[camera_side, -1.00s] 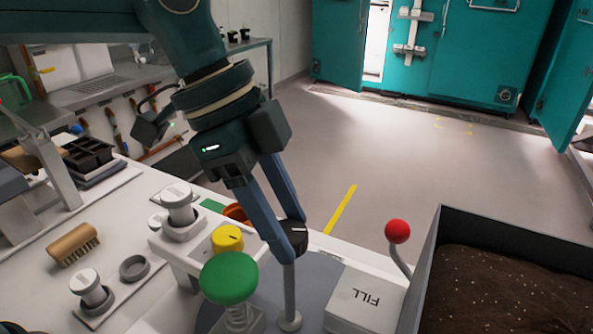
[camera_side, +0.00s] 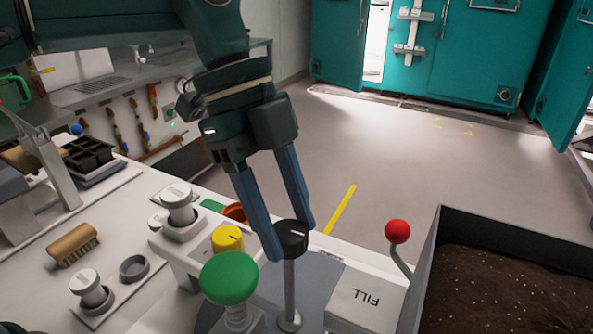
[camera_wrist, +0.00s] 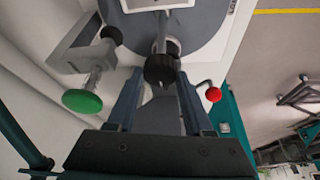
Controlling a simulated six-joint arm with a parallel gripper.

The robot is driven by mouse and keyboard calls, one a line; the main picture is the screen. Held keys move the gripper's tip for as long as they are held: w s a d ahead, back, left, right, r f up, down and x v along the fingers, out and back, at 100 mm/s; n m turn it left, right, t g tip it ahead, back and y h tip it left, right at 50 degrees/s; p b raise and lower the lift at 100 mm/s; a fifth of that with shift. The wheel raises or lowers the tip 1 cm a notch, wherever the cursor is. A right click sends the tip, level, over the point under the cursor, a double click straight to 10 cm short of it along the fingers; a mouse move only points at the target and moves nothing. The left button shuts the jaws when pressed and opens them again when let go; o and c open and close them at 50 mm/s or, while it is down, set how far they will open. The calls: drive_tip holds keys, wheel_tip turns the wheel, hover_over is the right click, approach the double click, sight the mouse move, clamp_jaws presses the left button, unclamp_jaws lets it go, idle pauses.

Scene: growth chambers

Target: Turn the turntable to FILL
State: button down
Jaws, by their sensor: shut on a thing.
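The turntable is a grey disc (camera_side: 325,272), and it also shows in the wrist view (camera_wrist: 205,35). An upright metal post (camera_side: 289,290) rises from it, topped by a black knob (camera_side: 291,232). My gripper (camera_side: 290,243) comes down from above, with one finger on each side of the knob, and is shut on it. In the wrist view the black knob (camera_wrist: 160,70) sits between the fingertips. A white block marked FILL (camera_side: 362,304) stands to the right of the post. Much of the disc is hidden behind the FILL block and the green button.
A green button (camera_side: 229,278) and a yellow knob (camera_side: 228,238) stand close left of my gripper. A red-balled lever (camera_side: 397,232) and a soil-filled bin (camera_side: 436,225) are at right. A brush (camera_side: 73,244) lies on the bench at left.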

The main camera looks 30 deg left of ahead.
drive_tip(key=shift+c, duration=1.5)
unclamp_jaws()
drive_tip(key=shift+v, duration=2.6)
